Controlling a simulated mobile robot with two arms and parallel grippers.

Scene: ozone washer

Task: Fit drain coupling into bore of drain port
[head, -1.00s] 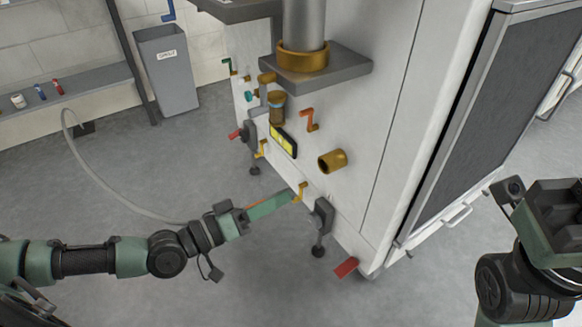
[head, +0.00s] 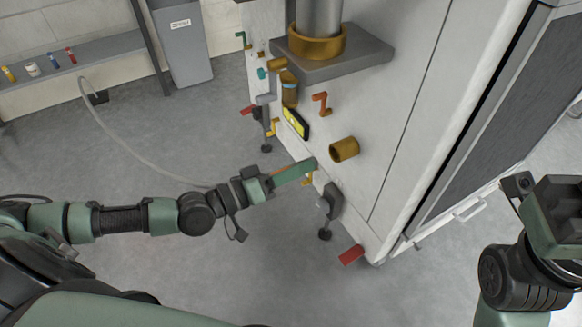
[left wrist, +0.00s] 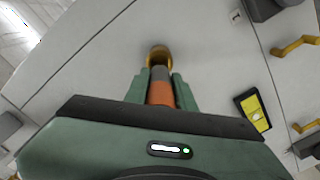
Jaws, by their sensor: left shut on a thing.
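My left gripper (head: 312,163) is shut on the drain coupling, pointing at the white machine's side. In the left wrist view the coupling (left wrist: 161,92) is an orange and grey cylinder between the green fingers (left wrist: 160,84). In the head view only a thin orange strip of it shows. The drain port (head: 344,149) is a short brass tube sticking out of the panel, just right of and slightly above the fingertips. In the left wrist view the port (left wrist: 158,54) lies ahead of the coupling's tip, partly overlapped by it; whether they touch is unclear. My right gripper (head: 545,205) hangs at the right edge, jaws unclear.
The white machine (head: 400,150) carries a yellow display (head: 296,122), an orange handle (head: 321,103), a yellow hook and a grey shelf (head: 350,66) above the port. A red pedal (head: 351,255) sticks out low. A pale hose (head: 130,150) runs across the floor behind my left arm.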

